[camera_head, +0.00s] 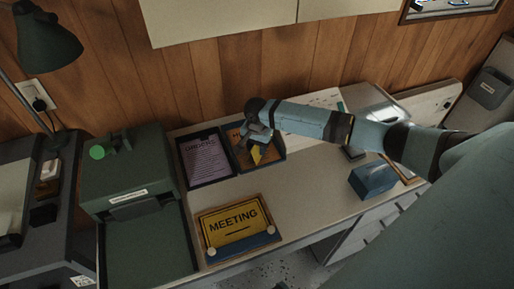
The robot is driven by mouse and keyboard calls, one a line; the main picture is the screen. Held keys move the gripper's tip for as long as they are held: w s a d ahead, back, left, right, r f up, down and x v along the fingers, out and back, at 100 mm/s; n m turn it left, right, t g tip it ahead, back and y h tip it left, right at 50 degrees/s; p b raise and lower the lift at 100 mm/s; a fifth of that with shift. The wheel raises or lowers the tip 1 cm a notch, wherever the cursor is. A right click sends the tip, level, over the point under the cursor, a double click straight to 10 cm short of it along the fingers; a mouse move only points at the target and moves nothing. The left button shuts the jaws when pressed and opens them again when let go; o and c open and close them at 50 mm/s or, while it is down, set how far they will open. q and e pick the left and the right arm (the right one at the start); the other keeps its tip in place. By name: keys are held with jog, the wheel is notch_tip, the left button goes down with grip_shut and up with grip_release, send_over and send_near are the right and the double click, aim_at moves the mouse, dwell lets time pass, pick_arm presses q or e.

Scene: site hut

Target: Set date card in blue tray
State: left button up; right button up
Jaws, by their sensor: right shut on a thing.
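My right gripper (258,138) reaches in from the right and is shut over the right one of two dark trays on the desk. A small yellow piece (257,155) shows at its fingertips and looks like the held card; I cannot read it as the date card. The tray (281,156) under it looks dark blue-grey and has an orange-brown sheet (235,135) in it, partly hidden by the gripper. I cannot tell whether the yellow piece touches the tray floor. My left gripper is not in view.
A tray with a purple ORDERS sheet (206,161) stands directly left. A blue box (372,180) lies right, and a green machine (126,170) stands left. The desk's middle (310,185) is clear.

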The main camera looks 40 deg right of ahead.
jog(key=o, duration=0.9)
jog(key=shift+f, duration=0.2)
jog(key=shift+r, duration=0.1)
notch_tip(320, 180, up, 12)
jog(key=shift+p, duration=0.6)
